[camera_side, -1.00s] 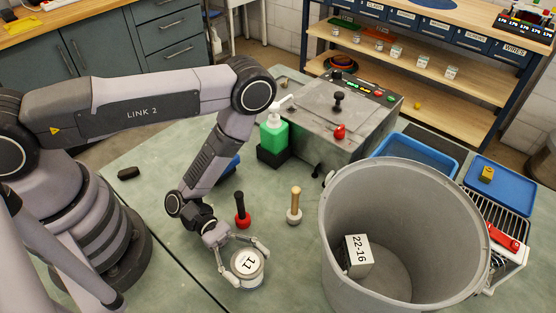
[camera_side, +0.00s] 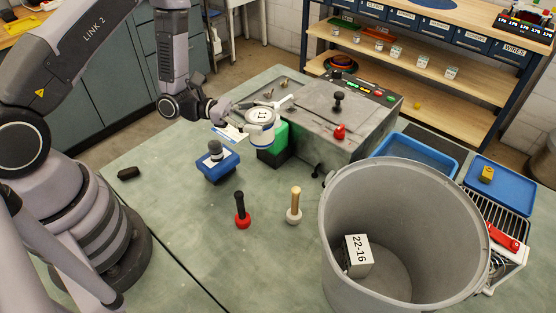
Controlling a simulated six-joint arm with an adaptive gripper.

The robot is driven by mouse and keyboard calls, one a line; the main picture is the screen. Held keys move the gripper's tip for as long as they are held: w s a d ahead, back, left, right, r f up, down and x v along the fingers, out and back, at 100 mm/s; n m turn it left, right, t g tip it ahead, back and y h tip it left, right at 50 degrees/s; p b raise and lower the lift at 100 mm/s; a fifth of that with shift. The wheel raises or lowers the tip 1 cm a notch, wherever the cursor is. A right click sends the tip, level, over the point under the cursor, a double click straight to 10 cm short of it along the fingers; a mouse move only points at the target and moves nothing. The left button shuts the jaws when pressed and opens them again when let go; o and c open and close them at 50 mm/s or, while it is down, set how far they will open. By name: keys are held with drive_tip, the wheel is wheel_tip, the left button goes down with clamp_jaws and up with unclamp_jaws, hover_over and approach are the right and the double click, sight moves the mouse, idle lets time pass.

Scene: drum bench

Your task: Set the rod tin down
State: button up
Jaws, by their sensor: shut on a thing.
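The tin looks nearly upright.
A blue block with a grey knob (camera_side: 217,162) stands below the tin in view. A red-based peg (camera_side: 241,211) and a wooden-handled peg (camera_side: 294,206) stand on the green bench (camera_side: 190,235). A large grey drum (camera_side: 335,230) holds a "22-16" box (camera_side: 358,255).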

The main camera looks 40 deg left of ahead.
drive_tip(key=w+a+r+n+t+y, duration=0.1)
drive_tip(key=w+a+r+n+t, duration=0.15)
drive_tip(key=a, duration=0.35)
drive_tip(key=w+a+r+n+t+y, duration=0.1)
drive_tip(key=w+a+r+t+y, duration=0.15)
drive_tip(key=a, duration=0.35)
drive_tip(key=a+f+g+h, duration=0.1)
drive_tip(key=a+f, duration=0.3)
drive_tip(key=a, duration=0.4)
drive_tip(key=s+a+f+m+g+h, duration=0.4)
drive_tip(key=s+a+f+m+g, duration=0.25)
drive_tip(key=s+a+f, duration=0.4)
drive_tip(key=shift+n+g+y, duration=0.25)
drive_tip(key=shift+n+g, duration=0.15)
drive_tip(key=shift+g, duration=0.05)
drive_tip(key=shift+s+f, duration=0.2)
drive_tip(key=shift+f, duration=0.5)
drive_tip(key=shift+s+f, duration=0.2)
drive_tip(key=shift+f, duration=0.45)
drive_tip(key=shift+s+f, duration=0.2)
drive_tip(key=shift+f, duration=0.5)
drive_tip(key=shift+f, duration=0.6)
drive_tip(key=o, duration=1.3)
